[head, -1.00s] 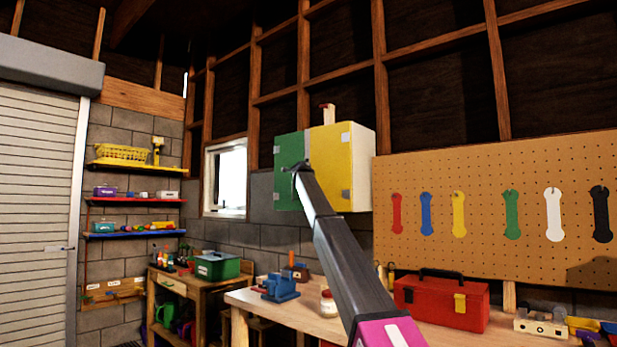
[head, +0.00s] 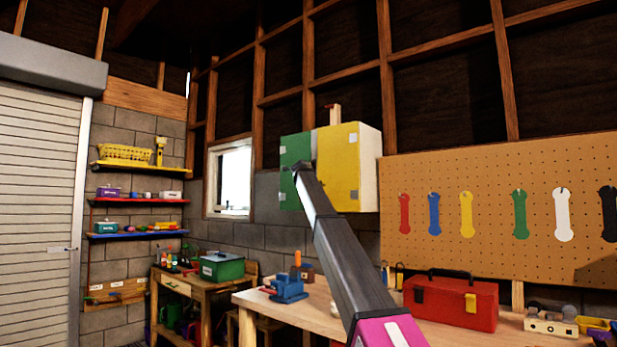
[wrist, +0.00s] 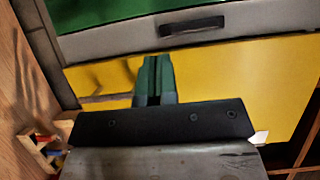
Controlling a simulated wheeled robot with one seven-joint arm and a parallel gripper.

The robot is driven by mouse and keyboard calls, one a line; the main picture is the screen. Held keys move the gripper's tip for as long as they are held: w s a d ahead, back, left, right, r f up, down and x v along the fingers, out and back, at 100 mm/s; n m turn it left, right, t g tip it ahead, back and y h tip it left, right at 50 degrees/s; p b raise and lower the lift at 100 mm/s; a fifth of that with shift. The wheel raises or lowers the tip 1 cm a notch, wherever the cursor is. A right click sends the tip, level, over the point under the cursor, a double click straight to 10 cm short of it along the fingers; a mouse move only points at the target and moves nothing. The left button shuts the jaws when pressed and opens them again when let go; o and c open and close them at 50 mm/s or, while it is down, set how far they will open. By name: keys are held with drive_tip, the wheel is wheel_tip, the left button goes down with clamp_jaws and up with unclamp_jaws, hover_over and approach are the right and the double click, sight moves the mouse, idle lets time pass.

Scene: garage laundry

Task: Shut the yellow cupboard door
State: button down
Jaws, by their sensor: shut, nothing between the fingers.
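The yellow cupboard door (head: 340,172) is the right-hand front of a wall cupboard, beside a green door (head: 291,148). It looks flush or nearly flush with the cupboard front; I cannot tell whether a narrow gap remains. In the wrist view the yellow door (wrist: 235,85) lies along a grey strip (wrist: 240,27) with a dark handle (wrist: 192,25). My gripper (head: 297,168) is at the cupboard front, partly over the green side. In the wrist view my gripper (wrist: 158,62) is shut and empty, its tips over the yellow door near the strip. Contact is unclear.
A workbench (head: 310,312) stands below, with a blue vise (head: 288,288) and a red toolbox (head: 450,302). A pegboard (head: 490,165) with hanging spanner shapes is right of the cupboard. A window (head: 230,178) is to its left. Air around the cupboard front looks free.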

drive_tip(key=c, duration=1.8)
unclamp_jaws()
drive_tip(key=s+a, duration=0.1)
drive_tip(key=s, duration=0.1)
drive_tip(key=s+a, duration=0.1)
drive_tip(key=s, duration=0.1)
drive_tip(key=s+a, duration=0.1)
drive_tip(key=s, duration=0.1)
drive_tip(key=shift+a, duration=0.35)
drive_tip(key=o, duration=0.5)
drive_tip(key=shift+s+a+f, duration=0.1)
drive_tip(key=shift+s+a, duration=0.1)
drive_tip(key=shift+s, duration=0.1)
drive_tip(key=shift+o, duration=0.5)
drive_tip(key=shift+w+f+n+h, duration=0.2)
drive_tip(key=shift+f+n+h, duration=0.35)
drive_tip(key=shift+n, duration=0.25)
wheel_tip(320, 180, down, 5)
drive_tip(key=d+n+g+h, duration=0.3)
drive_tip(key=n+g+h, duration=0.2)
drive_tip(key=n+h, duration=0.4)
drive_tip(key=x, duration=1.1)
drive_tip(key=shift+w+a+f, duration=0.25)
drive_tip(key=shift+w+a, duration=0.05)
